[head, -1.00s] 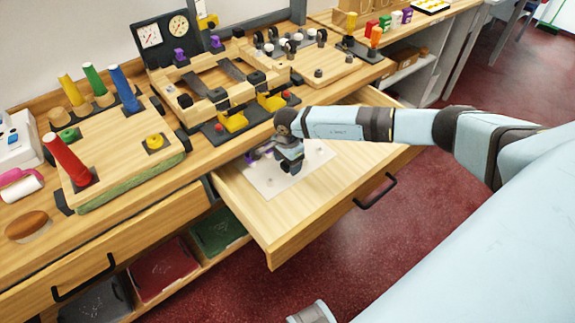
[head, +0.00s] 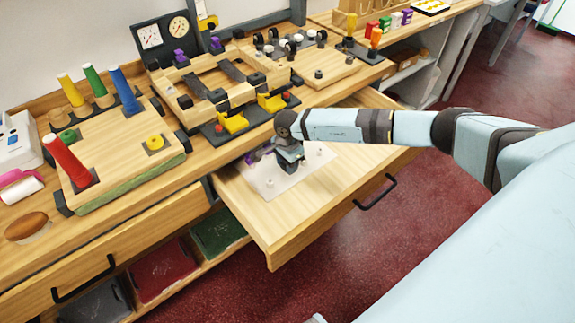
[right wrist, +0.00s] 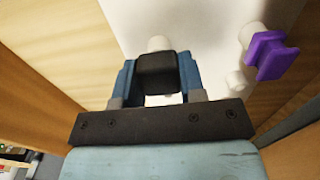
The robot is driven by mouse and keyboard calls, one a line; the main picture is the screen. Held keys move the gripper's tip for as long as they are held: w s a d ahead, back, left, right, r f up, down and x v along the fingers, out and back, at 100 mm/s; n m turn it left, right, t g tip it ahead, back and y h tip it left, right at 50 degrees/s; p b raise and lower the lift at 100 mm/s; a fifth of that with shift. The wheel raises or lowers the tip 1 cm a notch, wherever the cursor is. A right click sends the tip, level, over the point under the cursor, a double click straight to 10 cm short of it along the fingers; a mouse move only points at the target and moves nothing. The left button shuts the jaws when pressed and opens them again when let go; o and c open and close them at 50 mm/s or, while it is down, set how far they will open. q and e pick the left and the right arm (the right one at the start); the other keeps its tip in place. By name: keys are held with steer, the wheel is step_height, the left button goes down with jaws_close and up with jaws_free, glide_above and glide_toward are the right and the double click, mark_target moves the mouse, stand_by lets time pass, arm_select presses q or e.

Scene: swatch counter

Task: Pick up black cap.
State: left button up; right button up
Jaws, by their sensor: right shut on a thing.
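The black cap (right wrist: 158,72) sits between the two blue fingers of my right gripper (right wrist: 158,78) in the right wrist view, and the gripper is shut on it. A white peg (right wrist: 159,43) shows just beyond the cap in the wrist view. I cannot tell whether the cap is clear of the board. My left gripper is not in view.
A purple cap (right wrist: 271,56) is on a white peg beside the gripper. The open wooden drawer (head: 318,208) has a black handle (head: 375,191). The counter behind holds a wooden frame fixture (head: 215,82) and a board with coloured cones (head: 125,150).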

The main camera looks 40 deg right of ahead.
step_height(320, 180, up, 19)
steer(key=shift+r, duration=0.15)
stand_by(0.4)
